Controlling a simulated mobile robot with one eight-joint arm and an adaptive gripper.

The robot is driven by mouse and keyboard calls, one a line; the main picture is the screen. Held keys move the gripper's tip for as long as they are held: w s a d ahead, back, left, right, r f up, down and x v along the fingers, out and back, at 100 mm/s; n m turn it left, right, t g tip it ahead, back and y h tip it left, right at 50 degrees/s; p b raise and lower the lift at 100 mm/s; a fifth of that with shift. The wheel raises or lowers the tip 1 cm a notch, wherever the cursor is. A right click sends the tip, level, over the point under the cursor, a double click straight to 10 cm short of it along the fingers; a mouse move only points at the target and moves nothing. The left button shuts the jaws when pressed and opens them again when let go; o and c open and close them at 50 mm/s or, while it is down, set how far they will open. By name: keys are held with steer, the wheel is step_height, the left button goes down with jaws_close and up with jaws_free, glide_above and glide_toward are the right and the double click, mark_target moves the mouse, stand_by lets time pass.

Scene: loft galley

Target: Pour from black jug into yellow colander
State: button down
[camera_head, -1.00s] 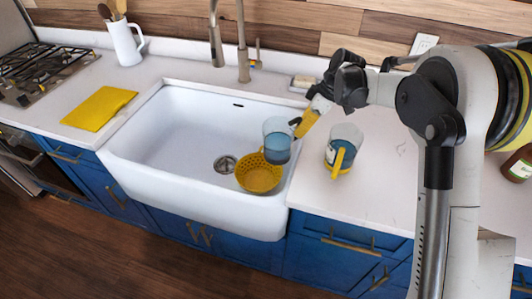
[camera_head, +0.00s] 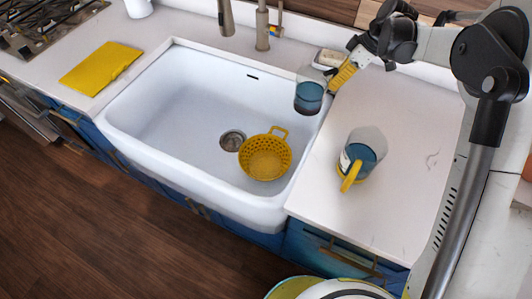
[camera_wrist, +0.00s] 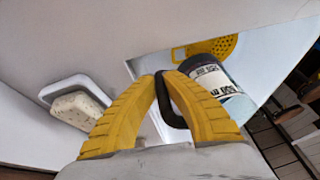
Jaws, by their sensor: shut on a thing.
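My gripper (camera_head: 336,84) is shut on the handle of the black jug (camera_head: 308,98), a clear jug with bluish contents and a black handle. I hold it roughly upright near the sink's back right corner. In the wrist view, my yellow fingers (camera_wrist: 165,80) close around the black handle (camera_wrist: 172,110), and the labelled jug body (camera_wrist: 215,82) is beyond them. The yellow colander (camera_head: 265,158) sits in the sink, nearer the front right, right of the drain. Its rim also shows in the wrist view (camera_wrist: 210,48). The jug is not over it in the head view.
A second jug with a yellow handle (camera_head: 360,156) stands on the counter right of the sink. A soap dish (camera_head: 328,58) is behind the sink near my gripper. The faucet (camera_head: 262,28) rises at the back.

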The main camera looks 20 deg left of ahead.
mark_target(303, 88)
steer(key=shift+s+f, duration=0.1)
steer(key=shift+s+a+f+t+h, duration=0.25)
steer(key=shift+t+h, duration=0.35)
steer(key=shift+t, duration=0.2)
steer(key=shift+s+a+r+n+t+h+p, duration=0.2)
steer(key=shift+r+t+h+p, duration=0.1)
steer(key=shift+r, duration=0.1)
steer(key=shift+s+a+r+n+t+h+p, duration=0.1)
steer(key=shift+s+r+t+h+p, duration=0.15)
steer(key=shift+r, duration=0.1)
steer(key=shift+s+a+r+t, duration=0.15)
steer(key=shift+a+r+t, duration=0.1)
steer(key=shift+t, duration=0.1)
steer(key=shift+s+a+f+n+t+h+b, duration=0.1)
steer(key=shift+s+a+n+t+h+b, duration=0.1)
steer(key=shift+s+a+t+h, duration=0.4)
steer(key=shift+s+a+f+n+t+h+b, duration=0.15)
steer(key=shift+s+a+t+h, duration=0.2)
steer(key=shift+s+t+h, duration=0.3)
steer(key=shift+s+a+r+t+h, duration=0.3)
steer(key=shift+s+r+t, duration=0.15)
steer(key=shift+t, duration=0.3)
steer(key=shift+s+a+r+n+t+h, duration=0.15)
steer(key=shift+s+r+t+h, duration=0.15)
steer(key=shift+r, duration=0.25)
steer(key=shift+s+a+r+n+t+h, duration=0.1)
steer(key=shift+a+r+t+h, duration=0.1)
steer(key=shift+r+t, duration=0.3)
